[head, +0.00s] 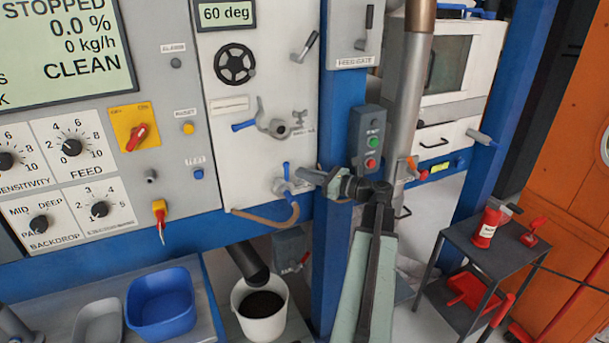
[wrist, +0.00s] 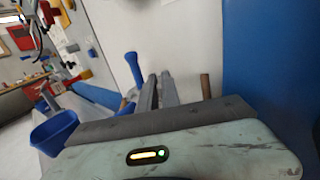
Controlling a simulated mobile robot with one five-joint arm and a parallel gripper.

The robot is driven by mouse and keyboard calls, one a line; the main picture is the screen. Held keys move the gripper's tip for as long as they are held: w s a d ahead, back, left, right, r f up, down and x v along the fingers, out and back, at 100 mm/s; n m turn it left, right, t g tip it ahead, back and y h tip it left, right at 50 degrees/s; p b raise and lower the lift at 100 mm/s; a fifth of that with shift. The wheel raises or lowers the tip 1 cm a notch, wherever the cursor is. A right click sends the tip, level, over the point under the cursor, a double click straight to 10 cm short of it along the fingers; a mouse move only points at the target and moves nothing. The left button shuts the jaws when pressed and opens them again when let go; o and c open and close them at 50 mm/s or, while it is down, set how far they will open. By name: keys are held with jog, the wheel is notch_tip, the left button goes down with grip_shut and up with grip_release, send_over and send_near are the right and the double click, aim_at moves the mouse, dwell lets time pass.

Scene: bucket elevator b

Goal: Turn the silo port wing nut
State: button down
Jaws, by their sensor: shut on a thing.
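A white panel carries a metal port fitting (head: 275,126) with a blue handle (head: 243,125). A small wing-shaped grey part (head: 299,117), which looks like the wing nut, stands just right of it. Below is a valve (head: 283,187) with an upright blue lever (head: 286,171) and a brown hose (head: 268,220). My gripper (head: 308,174) reaches in from the right, beside this valve and below the wing-shaped part. In the wrist view its fingers (wrist: 160,90) are close together, with a blue handle (wrist: 132,68) on their left. What lies between the fingertips is hidden.
A blue post (head: 334,250) stands close behind my arm. A black handwheel (head: 235,63) is higher on the panel. A white bucket (head: 246,324) and a blue bin (head: 160,300) are below. A dark cart (head: 480,252) stands at the right.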

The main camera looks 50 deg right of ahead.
jog(key=shift+d+n+g+y, duration=0.1)
jog(key=shift+n+g+y, duration=0.3)
jog(key=shift+n+y, duration=0.45)
jog(key=c, duration=1.6)
grip_release()
jog(key=shift+w, duration=0.1)
jog(key=shift+o, duration=0.2)
